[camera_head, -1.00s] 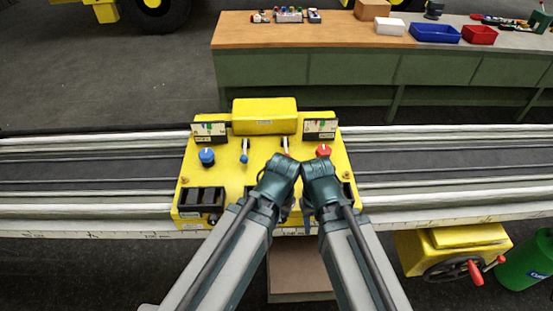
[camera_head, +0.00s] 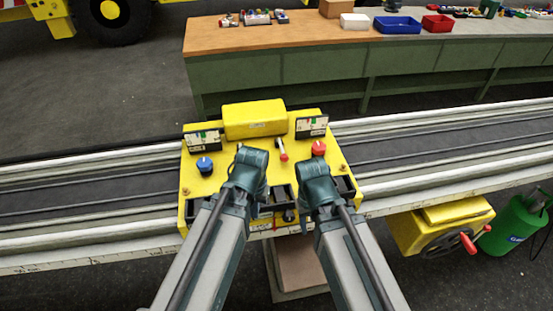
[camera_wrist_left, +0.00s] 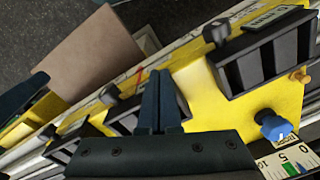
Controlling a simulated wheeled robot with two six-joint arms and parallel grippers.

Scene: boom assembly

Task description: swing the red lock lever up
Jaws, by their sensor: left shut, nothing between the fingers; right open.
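A short lever with a red tip (camera_head: 282,152) stands on the yellow console (camera_head: 222,176), between a blue knob (camera_head: 205,165) and a red knob (camera_head: 318,148). My left gripper (camera_head: 246,178) is over the console left of this lever, apart from it. In the left wrist view its fingers (camera_wrist_left: 161,82) are shut and empty, close to a black slotted block (camera_wrist_left: 133,118). My right gripper (camera_head: 317,194) is open over the console's right part, below the red knob. Its fingertips are mostly hidden in the head view. The red-tipped lever is not clear in the left wrist view.
The console sits across a pale-edged rail (camera_head: 430,125). Black slotted blocks line its near edge, and gauges and a yellow box (camera_head: 254,119) its far edge. A workbench (camera_head: 300,38) with bins stands behind. A yellow unit with a red-handled wheel (camera_head: 447,243) hangs at lower right.

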